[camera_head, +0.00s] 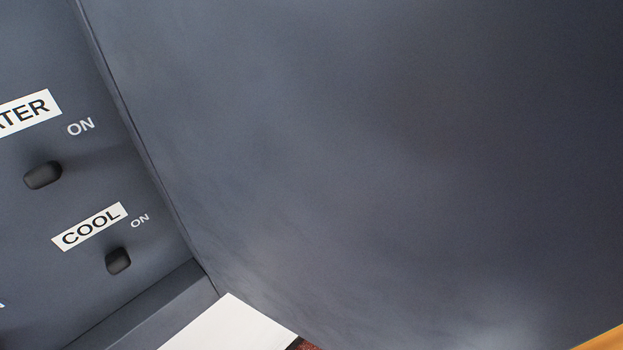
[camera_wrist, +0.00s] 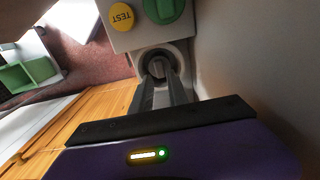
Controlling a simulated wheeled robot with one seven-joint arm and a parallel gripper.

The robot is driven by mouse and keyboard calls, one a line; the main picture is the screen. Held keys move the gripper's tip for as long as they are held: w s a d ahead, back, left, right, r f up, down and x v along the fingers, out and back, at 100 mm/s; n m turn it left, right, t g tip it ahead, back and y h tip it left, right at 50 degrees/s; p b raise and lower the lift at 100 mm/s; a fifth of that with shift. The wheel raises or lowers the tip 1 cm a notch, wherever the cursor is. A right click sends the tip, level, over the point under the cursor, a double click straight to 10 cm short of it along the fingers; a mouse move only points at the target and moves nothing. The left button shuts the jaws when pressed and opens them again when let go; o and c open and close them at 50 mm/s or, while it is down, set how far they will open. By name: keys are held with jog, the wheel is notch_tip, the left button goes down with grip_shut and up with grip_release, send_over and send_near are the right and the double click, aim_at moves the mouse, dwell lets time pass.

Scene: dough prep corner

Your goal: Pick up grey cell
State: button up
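My gripper (camera_wrist: 158,72) shows in the wrist view, with a purple body and two dark fingers. The fingers point at a round dark socket (camera_wrist: 147,58) in a pale grey housing. A gap shows between the fingers, and their tips are at or inside the socket's mouth. Something grey and rounded shows dimly at the tips; I cannot tell whether it is the grey cell or part of the socket, nor whether the fingers touch it. No grey cell can be made out for sure in either view. My gripper is not seen in the head view.
A yellow TEST button (camera_wrist: 121,16) and a green knob (camera_wrist: 163,8) sit above the socket. A pale wall (camera_wrist: 240,60) stands close on the right. A wooden surface (camera_wrist: 97,105) and green box (camera_wrist: 28,73) lie left. The head view shows a dark panel with a COOL switch (camera_head: 118,261).

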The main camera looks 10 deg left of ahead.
notch_tip(320, 180, down, 4)
jog(key=shift+w+r, duration=0.1)
jog(key=shift+r, duration=0.15)
grip_shut()
notch_tip(320, 180, up, 7)
jog(key=shift+f+b, duration=0.15)
jog(key=shift+b, duration=0.2)
jog(key=shift+d, duration=0.3)
jog(key=s+d+b, duration=0.3)
jog(key=s+d, duration=0.8)
jog(key=d, duration=0.2)
jog(key=shift+d+b, duration=0.35)
jog(key=shift+b, duration=0.05)
jog(key=shift+r, duration=0.2)
